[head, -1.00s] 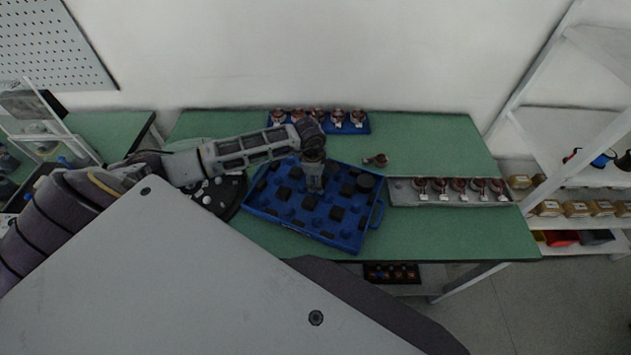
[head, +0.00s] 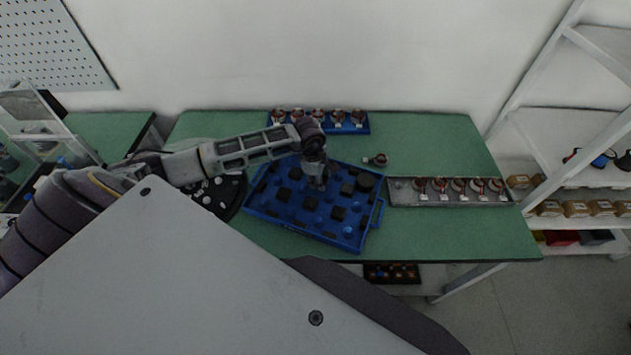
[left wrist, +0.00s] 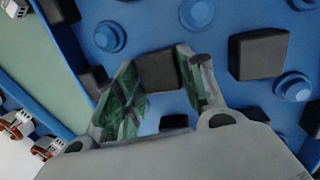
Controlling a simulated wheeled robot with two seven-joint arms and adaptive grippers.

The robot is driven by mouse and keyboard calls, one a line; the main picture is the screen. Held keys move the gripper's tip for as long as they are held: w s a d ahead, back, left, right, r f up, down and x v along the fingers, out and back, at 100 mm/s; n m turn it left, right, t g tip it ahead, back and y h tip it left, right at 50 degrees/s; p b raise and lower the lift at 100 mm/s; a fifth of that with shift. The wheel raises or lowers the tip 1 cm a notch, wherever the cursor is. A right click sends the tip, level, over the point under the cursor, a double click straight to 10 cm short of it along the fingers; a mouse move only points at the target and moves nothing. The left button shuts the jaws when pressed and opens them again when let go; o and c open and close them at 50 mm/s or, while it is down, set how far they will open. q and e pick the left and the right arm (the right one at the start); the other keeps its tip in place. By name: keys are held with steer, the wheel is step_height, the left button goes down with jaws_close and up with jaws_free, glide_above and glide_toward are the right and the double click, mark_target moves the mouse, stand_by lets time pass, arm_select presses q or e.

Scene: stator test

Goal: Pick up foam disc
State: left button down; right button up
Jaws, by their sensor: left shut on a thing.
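My left gripper (head: 318,184) is over the blue tray (head: 300,233) in the head view. In the left wrist view its two fingers (left wrist: 165,88) are closed around a dark foam piece (left wrist: 157,72), which looks blocky from this angle; its full outline is partly hidden by the fingers. A round black foam disc (head: 365,181) sits at the tray's far right corner in the head view. Several black square foam blocks (left wrist: 258,54) and blue round pegs (left wrist: 198,12) are in the tray. My right gripper is not in view.
A blue rack of red-and-white stators (head: 355,128) stands at the back of the green table (head: 430,145). A grey tray (head: 406,198) with more stators is at the right. One loose stator (head: 379,160) lies between them. A black round plate (head: 233,190) is left of the blue tray.

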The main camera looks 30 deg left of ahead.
arm_select(q)
steer(key=shift+w+r, duration=0.1)
steer(key=shift+r, duration=0.1)
steer(key=shift+r, duration=0.5)
step_height(320, 180, up, 9)
steer(key=b, duration=0.1)
steer(key=shift+b, duration=0.4)
steer(key=shift+f, duration=0.1)
stand_by(0.4)
steer(key=shift+w, duration=0.15)
